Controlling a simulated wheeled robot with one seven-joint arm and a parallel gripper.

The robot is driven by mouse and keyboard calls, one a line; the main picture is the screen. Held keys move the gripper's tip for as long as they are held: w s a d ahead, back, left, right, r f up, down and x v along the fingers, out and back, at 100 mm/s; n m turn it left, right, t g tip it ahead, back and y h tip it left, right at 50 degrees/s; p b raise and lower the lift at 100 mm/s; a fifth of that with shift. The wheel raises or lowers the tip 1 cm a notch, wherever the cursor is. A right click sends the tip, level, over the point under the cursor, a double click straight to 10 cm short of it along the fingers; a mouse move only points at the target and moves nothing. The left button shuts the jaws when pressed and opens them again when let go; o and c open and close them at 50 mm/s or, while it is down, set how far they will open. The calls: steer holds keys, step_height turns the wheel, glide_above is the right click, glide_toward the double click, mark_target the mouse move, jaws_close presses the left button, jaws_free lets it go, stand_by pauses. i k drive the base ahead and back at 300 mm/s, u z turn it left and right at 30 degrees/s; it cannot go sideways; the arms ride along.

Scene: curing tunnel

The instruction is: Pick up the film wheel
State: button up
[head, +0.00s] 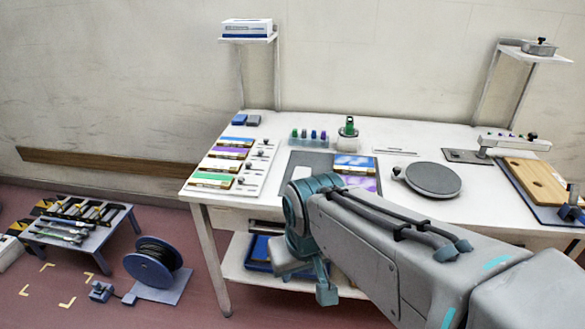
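A blue spool wound with dark material (153,262) stands on edge on a small blue base on the floor at the lower left. It looks like the film wheel, though I cannot be sure. A flat dark round disc (433,178) lies on the white workbench at right. My arm crosses the bench front from the lower right, and its end bends down at the bench's front edge. My gripper (322,288) hangs there, to the right of the spool and well apart from it. Its fingers are mostly hidden, so I cannot tell whether it is open.
The white workbench (270,208) carries coloured sample cards (222,163), small bottles and a wooden board (540,183). A low blue-grey stand with tools (78,222) is left of the spool. Blue bins sit on the bench's lower shelf (240,268). Floor between spool and bench leg is clear.

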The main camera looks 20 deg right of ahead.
mark_target(349, 130)
steer(key=z, duration=0.45)
steer(key=i, duration=0.5)
steer(key=u, duration=2.35)
steer(key=k, duration=1.25)
steer(key=z, duration=1.75)
steer(key=i, duration=0.55)
